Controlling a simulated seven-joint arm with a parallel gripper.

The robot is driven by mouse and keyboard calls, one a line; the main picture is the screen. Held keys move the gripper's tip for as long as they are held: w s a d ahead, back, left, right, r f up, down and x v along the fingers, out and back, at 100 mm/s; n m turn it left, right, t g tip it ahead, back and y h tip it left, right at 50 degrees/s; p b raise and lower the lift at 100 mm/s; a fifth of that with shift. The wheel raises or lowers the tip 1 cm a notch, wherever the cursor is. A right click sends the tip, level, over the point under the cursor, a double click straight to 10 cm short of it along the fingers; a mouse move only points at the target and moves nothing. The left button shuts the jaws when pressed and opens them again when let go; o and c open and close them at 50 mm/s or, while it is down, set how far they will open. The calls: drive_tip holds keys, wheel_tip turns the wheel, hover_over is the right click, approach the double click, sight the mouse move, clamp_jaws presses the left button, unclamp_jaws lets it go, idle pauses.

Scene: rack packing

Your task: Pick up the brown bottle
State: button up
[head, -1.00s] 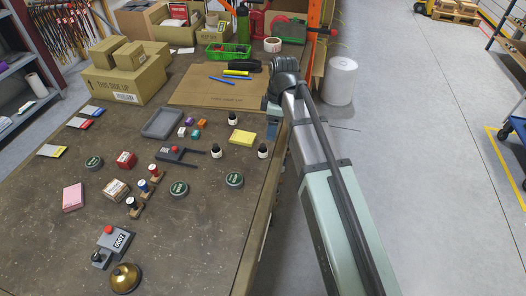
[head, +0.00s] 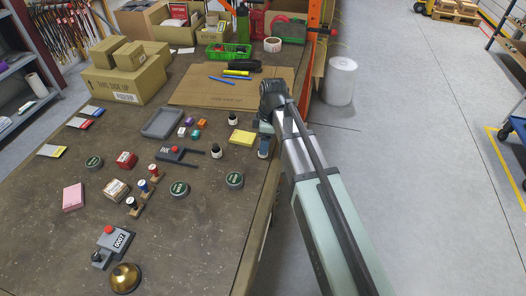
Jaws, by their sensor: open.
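No bottle reads clearly as brown at this size. Two small dark bottles with white parts stand on the table, one further back (head: 232,118) and one nearer and to the left (head: 216,152). A third bottle of this kind, in the earlier picture near the right table edge, is hidden at my gripper. My gripper (head: 264,154) is low over that spot by the right edge, just below the yellow block (head: 242,137). It is open; its fingers are small in view, and whether the hidden bottle is between them cannot be seen.
A grey tray (head: 162,123) and a cardboard sheet (head: 232,92) lie further back. The table front right is bare.

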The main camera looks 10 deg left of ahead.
drive_tip(key=shift+w+a+f, duration=0.1)
drive_tip(key=shift+a+f, duration=0.05)
drive_tip(key=shift+f, duration=0.7)
drive_tip(key=shift+w+a+f, duration=0.1)
drive_tip(key=shift+w+f, duration=0.05)
drive_tip(key=shift+f, duration=0.75)
drive_tip(key=shift+w+a+f, duration=0.1)
drive_tip(key=shift+a+f, duration=0.05)
drive_tip(key=shift+f, duration=0.7)
drive_tip(key=c, duration=1.1)
drive_tip(key=shift+r, duration=0.1)
wheel_tip(320, 180, up, 10)
drive_tip(key=shift+f, duration=0.1)
